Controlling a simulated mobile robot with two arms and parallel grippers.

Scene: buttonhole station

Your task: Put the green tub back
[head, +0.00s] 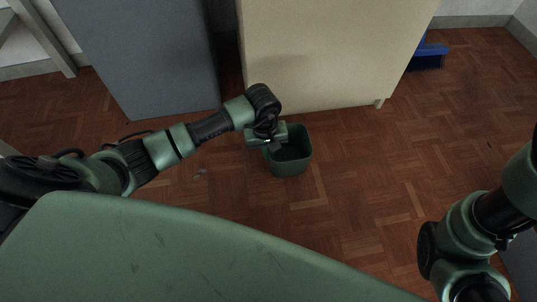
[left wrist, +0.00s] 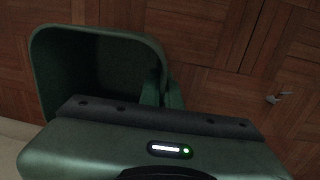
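The green tub (head: 291,169) is open-topped and empty as far as I see, upright in front of the beige cabinet. I cannot tell whether its base touches the floor. My left gripper (head: 268,143) is at the tub's left rim. In the left wrist view the tub (left wrist: 95,62) fills the upper left. There the two fingers of the left gripper (left wrist: 162,94) are close together with the tub's wall between them. The gripper body hides the tub's lower part in that view. My right arm shows at the lower right of the head view, but its fingers are out of view.
The beige cabinet (head: 325,50) stands behind the tub, and a grey cabinet (head: 145,60) is to its left. A blue object (head: 430,55) lies by the wall at the back right. A small bit lies on the floor (left wrist: 277,98). The parquet right of the tub is clear.

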